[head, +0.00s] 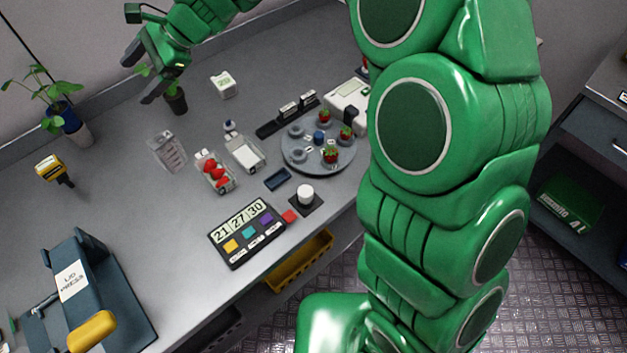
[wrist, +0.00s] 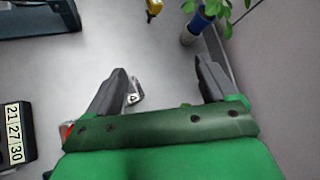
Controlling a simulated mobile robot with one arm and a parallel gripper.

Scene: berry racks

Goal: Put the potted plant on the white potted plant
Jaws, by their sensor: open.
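A leafy plant in a blue pot (head: 66,116) is at the far left by the wall. A white pot (head: 82,136) shows directly under it; I cannot tell if the blue pot sits in it or on it. Both show at the top of the wrist view, the blue pot (wrist: 199,22) above the pale one. A small plant in a dark pot (head: 176,103) stands on the counter at the back. My gripper (head: 140,78) is open and empty, above the counter just left of the dark pot. In the wrist view my gripper's fingers (wrist: 160,70) are apart with bare counter between them.
A yellow handheld device (head: 50,168) stands in front of the white pot. A clear empty tray (head: 167,151), a punnet of strawberries (head: 215,172) and a round rack (head: 318,158) occupy the middle. A lid press (head: 85,290) is at the front left.

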